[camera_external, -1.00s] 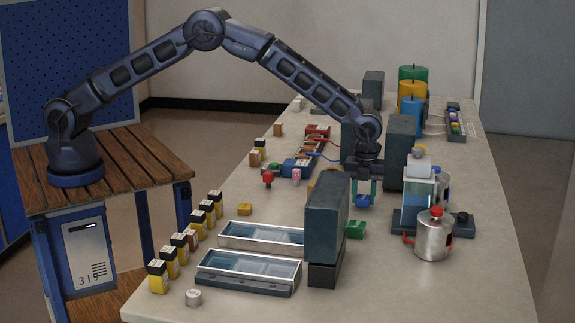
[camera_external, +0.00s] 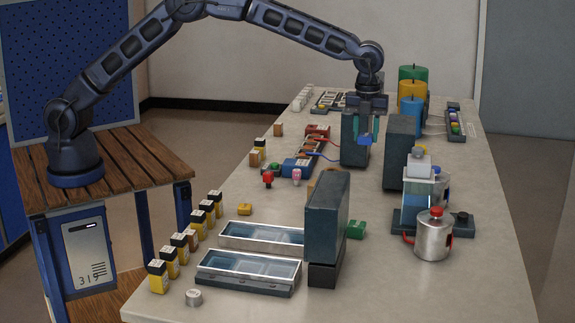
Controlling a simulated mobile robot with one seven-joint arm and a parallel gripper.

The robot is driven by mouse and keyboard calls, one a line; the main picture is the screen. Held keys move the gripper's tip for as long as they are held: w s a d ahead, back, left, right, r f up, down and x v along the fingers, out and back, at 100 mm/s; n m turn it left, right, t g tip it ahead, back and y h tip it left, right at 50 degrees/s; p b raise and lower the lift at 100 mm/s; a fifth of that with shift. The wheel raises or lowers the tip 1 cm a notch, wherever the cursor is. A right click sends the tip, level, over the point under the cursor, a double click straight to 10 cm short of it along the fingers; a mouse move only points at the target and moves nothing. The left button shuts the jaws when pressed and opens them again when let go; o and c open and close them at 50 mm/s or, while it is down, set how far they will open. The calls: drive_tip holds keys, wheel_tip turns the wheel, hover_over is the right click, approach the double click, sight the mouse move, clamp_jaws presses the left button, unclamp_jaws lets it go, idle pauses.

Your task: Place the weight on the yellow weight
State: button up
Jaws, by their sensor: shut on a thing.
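My gripper (camera_external: 367,127) points down above the middle of the table and is shut on a small blue weight (camera_external: 365,140). The blue weight hangs clear of the table, in front of a dark upright block. A yellow cylinder (camera_external: 412,89) with a short stem on top stands at the back right, between a green and a blue one. A small yellow piece (camera_external: 245,209) lies at the left of the table. I cannot tell for sure which yellow thing is the yellow weight.
Tall dark blocks stand near my gripper (camera_external: 398,155) and in front (camera_external: 327,220). A metal pot (camera_external: 434,236) and a blue-liquid container (camera_external: 417,205) stand at right. Glass-topped trays (camera_external: 248,268) lie in front. A green piece (camera_external: 356,230) lies mid-table. The front right is clear.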

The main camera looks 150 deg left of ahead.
drive_tip(key=s+d+r, duration=0.1)
drive_tip(key=s+d, duration=0.2)
drive_tip(key=d, duration=0.4)
drive_tip(key=s+d+r, duration=0.2)
drive_tip(key=d, duration=0.4)
hover_over(245, 206)
drive_tip(key=shift+n, duration=0.3)
wheel_tip(245, 206, down, 21)
drive_tip(key=shift+r, duration=0.2)
drive_tip(key=shift+f, duration=0.1)
drive_tip(key=o, duration=1.2)
